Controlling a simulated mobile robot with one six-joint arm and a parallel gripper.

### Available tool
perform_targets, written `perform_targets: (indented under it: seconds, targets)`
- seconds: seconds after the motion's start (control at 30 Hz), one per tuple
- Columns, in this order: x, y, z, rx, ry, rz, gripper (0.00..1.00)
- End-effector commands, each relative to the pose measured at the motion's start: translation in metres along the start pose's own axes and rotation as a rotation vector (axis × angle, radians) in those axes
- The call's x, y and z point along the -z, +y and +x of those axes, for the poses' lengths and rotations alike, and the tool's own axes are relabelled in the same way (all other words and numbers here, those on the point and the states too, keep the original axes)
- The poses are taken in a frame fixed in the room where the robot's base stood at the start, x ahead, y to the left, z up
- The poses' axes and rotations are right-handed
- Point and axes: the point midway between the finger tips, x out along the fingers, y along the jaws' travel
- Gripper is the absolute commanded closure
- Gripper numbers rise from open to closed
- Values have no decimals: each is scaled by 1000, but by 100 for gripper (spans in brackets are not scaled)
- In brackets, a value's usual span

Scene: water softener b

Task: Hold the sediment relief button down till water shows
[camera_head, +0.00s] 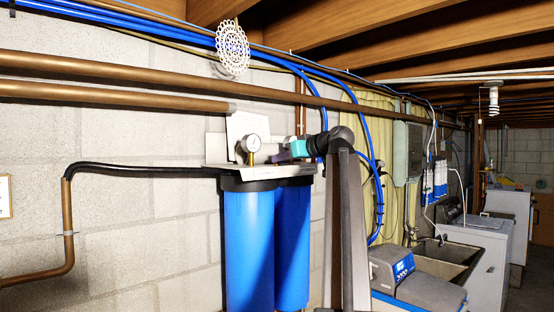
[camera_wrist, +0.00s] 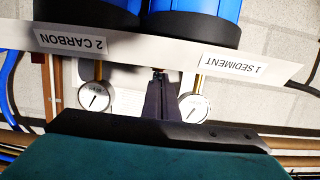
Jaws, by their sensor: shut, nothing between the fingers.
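Two blue filter housings, a left one (camera_head: 249,245) and a right one (camera_head: 292,240), hang under a white bracket. In the upside-down wrist view, the bracket carries a "1 SEDIMENT" label (camera_wrist: 232,64) at right and a "2 CARBON" label (camera_wrist: 72,42) at left. My gripper (camera_wrist: 158,78) is shut and empty, its fingertips by the bracket edge between the two gauges. A small brassy fitting (camera_wrist: 158,70) shows at the fingertips; I cannot tell whether they touch it. The sediment relief button is not clearly seen. No water is visible.
A gauge (camera_head: 252,143) stands above the left housing; the wrist view shows a right gauge (camera_wrist: 194,107) and a left gauge (camera_wrist: 95,97) flanking my fingers. Copper pipes (camera_head: 120,97) run along the block wall. A grey and blue softener unit (camera_head: 392,268) stands at lower right.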

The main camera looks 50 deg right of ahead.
Motion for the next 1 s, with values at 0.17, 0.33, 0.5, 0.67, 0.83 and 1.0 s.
perform_targets:
  seconds: [0.17,0.33,0.5,0.67,0.83,1.0]
  targets:
    - [-12,0,2,4,-25,2,100]
    - [-11,0,2,4,-25,2,100]
    - [-3,0,1,5,-22,1,100]
    - [16,-2,-3,4,-15,-1,100]
    - [40,-2,-10,2,-3,-2,100]
    - [36,-2,-41,-1,-1,-1,100]
